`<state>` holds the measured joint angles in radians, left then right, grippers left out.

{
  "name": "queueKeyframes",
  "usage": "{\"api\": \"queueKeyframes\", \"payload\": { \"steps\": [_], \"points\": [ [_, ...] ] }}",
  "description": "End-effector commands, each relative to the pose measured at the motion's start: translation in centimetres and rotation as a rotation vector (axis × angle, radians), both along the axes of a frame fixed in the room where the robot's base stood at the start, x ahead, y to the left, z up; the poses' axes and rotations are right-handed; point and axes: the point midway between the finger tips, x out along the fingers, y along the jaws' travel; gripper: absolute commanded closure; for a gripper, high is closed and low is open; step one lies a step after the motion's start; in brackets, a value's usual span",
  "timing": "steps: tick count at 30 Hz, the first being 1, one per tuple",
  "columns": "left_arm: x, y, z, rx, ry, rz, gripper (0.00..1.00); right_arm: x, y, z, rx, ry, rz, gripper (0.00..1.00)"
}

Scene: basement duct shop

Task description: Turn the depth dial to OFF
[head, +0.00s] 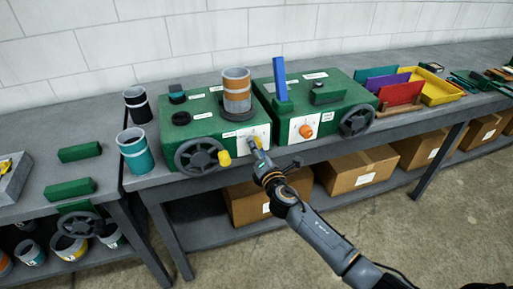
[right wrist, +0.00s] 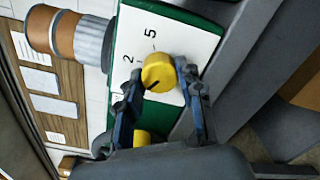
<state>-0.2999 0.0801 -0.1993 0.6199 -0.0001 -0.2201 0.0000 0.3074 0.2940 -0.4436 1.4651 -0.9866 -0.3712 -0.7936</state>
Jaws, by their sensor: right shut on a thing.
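A yellow dial (right wrist: 158,72) sits on a white scale plate (right wrist: 188,48) in the right wrist view. The plate shows the figures 2 and 5; no OFF mark can be read. A dark pointer line on the dial points to the lower left in that view. My right gripper (right wrist: 158,80) is shut on the dial, one finger on each side. In the head view my right gripper (head: 257,150) reaches the front of the left green machine (head: 190,135), in front of its white plate (head: 262,131), and hides the dial. My left gripper is not in view.
A yellow knob (head: 224,158) and a dark handwheel (head: 199,157) sit left of the gripper. The right green machine (head: 345,105) has an orange dial (head: 306,131) and a blue upright lever (head: 279,78). Cardboard boxes (head: 358,168) stand under the bench.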

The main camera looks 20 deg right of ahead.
Motion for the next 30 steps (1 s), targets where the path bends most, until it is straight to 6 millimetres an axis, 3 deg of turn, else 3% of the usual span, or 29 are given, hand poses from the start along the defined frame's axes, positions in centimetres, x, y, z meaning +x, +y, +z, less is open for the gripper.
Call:
{"api": "queueKeyframes", "payload": {
  "steps": [1,2,5,17,20,30],
  "points": [
    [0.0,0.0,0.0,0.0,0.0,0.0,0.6,0.0,0.0,-0.1,-0.003,0.001,0.0,0.95],
    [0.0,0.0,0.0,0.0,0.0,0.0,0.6,0.0,0.0,-0.1,-0.003,0.001,0.0,0.59],
    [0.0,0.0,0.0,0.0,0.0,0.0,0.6,0.0,0.0,-0.1,-0.002,0.001,0.0,0.4],
    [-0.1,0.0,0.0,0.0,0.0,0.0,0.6,-0.6,-0.1,-0.1,-0.001,0.001,-0.001,0.4],
    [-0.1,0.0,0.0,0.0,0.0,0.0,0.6,-1.9,-0.1,-0.1,-0.001,0.002,0.001,0.4],
    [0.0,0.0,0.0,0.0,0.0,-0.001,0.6,-9.0,-0.2,-0.1,-0.001,0.004,0.002,0.4]
  ]
}}
